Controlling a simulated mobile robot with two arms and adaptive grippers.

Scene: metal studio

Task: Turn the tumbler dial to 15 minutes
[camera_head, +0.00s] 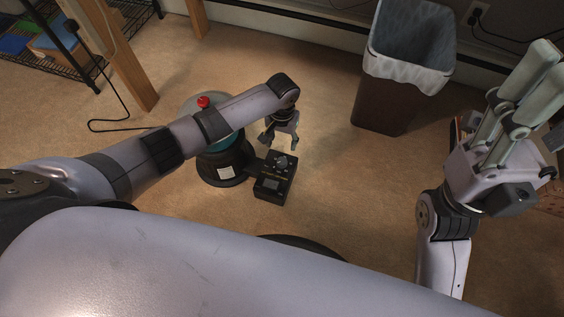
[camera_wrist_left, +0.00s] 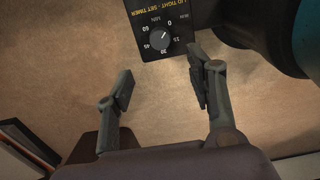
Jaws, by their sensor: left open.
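The tumbler's black control box (camera_head: 273,188) sits on the carpet beside the tumbler. Its dial (camera_wrist_left: 158,40) shows at the top of the left wrist view, with the numbers 0 to 60 around it upside down. The white mark on the dial points up and right, roughly between 0 and 15. My left gripper (camera_head: 284,143) is open and empty, just beyond the box in the head view. In the left wrist view its fingers (camera_wrist_left: 160,87) are apart, below the dial and not touching it. My right gripper (camera_head: 533,90) is raised at the right, away from the box; its opening is unclear.
The tumbler (camera_head: 228,168), with a dark base and teal part, stands directly left of the box, partly behind my left arm. A red knob (camera_head: 203,102) tops it. A lined waste bin (camera_head: 385,105) stands to the right. A wooden post (camera_head: 130,75) and wire shelf (camera_head: 70,40) are at upper left.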

